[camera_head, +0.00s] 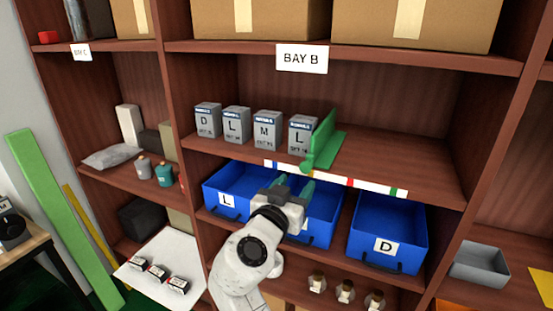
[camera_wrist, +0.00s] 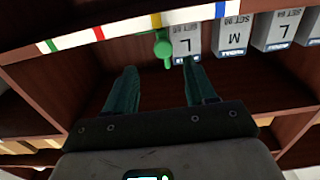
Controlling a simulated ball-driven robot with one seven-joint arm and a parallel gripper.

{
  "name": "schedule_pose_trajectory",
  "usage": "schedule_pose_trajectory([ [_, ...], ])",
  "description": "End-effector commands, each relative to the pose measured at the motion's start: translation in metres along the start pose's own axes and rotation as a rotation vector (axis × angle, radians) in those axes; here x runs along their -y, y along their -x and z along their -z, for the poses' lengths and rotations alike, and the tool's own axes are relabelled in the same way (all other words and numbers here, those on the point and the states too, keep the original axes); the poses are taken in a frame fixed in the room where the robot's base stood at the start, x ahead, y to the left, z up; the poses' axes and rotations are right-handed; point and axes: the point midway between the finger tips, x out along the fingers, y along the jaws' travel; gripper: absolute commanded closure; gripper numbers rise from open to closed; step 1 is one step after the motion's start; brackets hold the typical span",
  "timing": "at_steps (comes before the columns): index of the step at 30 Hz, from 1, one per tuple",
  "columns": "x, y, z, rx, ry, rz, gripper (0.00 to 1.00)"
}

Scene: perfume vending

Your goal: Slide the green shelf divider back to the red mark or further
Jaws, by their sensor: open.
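The green shelf divider (camera_head: 321,145) stands upright on the middle shelf of Bay B, close against the right side of the rightmost grey box (camera_head: 301,137), marked L. Its front end is near the yellow mark of the coloured edge strip (camera_head: 290,169). The red mark (camera_head: 349,182) is farther right on the strip. In the wrist view, which is turned over, the divider's rounded green front (camera_wrist: 162,46) shows beside the yellow mark, with the red mark (camera_wrist: 99,33) to its left. My gripper (camera_head: 294,187) is open and empty below the shelf edge; its fingertips (camera_wrist: 160,69) point toward the divider, apart from it.
Several grey boxes (camera_head: 237,125) stand in a row left of the divider. The shelf right of it (camera_head: 395,160) is bare. Below are blue bins marked L (camera_head: 225,199) and D (camera_head: 388,247); my gripper is in front of the bins. The shelf edge is just above it.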

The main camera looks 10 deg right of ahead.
Motion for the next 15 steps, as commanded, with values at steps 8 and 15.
schedule_pose_trajectory([
  [8, 0.002, -0.026, 0.006, -0.008, -0.003, -0.001, 0.45],
  [15, 0.002, -0.07, 0.007, -0.008, 0.0, -0.001, 0.45],
])
